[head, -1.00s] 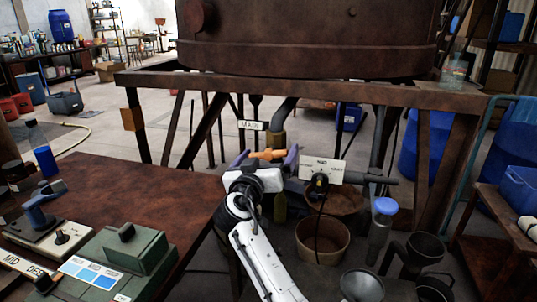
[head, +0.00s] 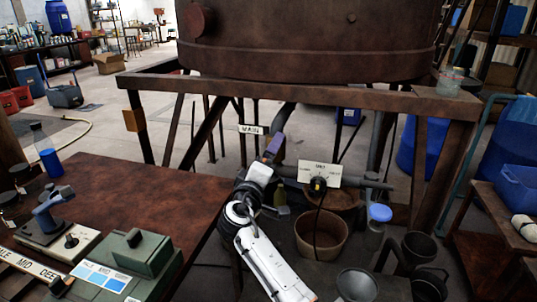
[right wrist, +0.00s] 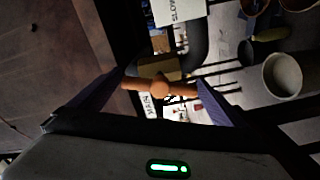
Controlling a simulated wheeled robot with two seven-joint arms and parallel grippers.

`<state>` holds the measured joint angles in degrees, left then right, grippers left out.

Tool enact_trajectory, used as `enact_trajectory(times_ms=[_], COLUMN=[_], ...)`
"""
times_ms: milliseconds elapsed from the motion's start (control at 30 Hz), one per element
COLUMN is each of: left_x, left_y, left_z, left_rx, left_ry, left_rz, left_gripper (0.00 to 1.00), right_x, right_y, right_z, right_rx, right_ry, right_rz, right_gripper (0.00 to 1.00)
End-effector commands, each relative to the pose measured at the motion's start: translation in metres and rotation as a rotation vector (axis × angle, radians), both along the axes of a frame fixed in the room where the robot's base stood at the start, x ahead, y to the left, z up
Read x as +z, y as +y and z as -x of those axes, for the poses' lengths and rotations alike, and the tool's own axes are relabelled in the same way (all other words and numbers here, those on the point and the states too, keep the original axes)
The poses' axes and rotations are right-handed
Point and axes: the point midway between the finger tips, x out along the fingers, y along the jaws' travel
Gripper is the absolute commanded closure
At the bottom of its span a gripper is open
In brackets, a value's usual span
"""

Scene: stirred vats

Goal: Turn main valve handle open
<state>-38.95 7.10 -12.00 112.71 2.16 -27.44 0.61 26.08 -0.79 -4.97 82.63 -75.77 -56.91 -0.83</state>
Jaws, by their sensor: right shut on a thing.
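The main valve handle (right wrist: 160,89) is an orange bar with a round hub, seen between my fingers in the right wrist view. My right gripper (head: 273,146) is shut on it, one purple finger at each end of the bar. In the head view the gripper is turned nearly edge-on and hides the handle. A white MAIN label (head: 250,129) stands just left of the gripper; it also shows, turned on its side, in the right wrist view (right wrist: 149,105). My left gripper is not in view.
A second label plate (head: 319,174) with a dark knob is close on the right, on a grey pipe. A tan bucket (head: 321,237) stands below it. A rusty vat (head: 320,40) on a frame is above. A brown table (head: 130,195) lies left.

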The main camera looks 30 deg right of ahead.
Motion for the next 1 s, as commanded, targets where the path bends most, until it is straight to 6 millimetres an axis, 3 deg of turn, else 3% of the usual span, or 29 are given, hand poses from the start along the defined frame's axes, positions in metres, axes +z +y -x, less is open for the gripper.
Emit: enact_trajectory(times_ms=[500, 1000], left_x=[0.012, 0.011], left_y=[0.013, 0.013], left_z=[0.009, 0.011], left_rx=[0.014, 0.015], left_ry=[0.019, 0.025], left_rz=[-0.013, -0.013], left_gripper=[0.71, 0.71], right_x=[0.000, -0.002], right_y=[0.000, 0.000], right_z=[0.001, 0.000], right_rx=[-0.001, 0.000], right_ry=[0.258, 0.305], right_rz=[0.215, 0.257], right_gripper=[0.27, 0.26])
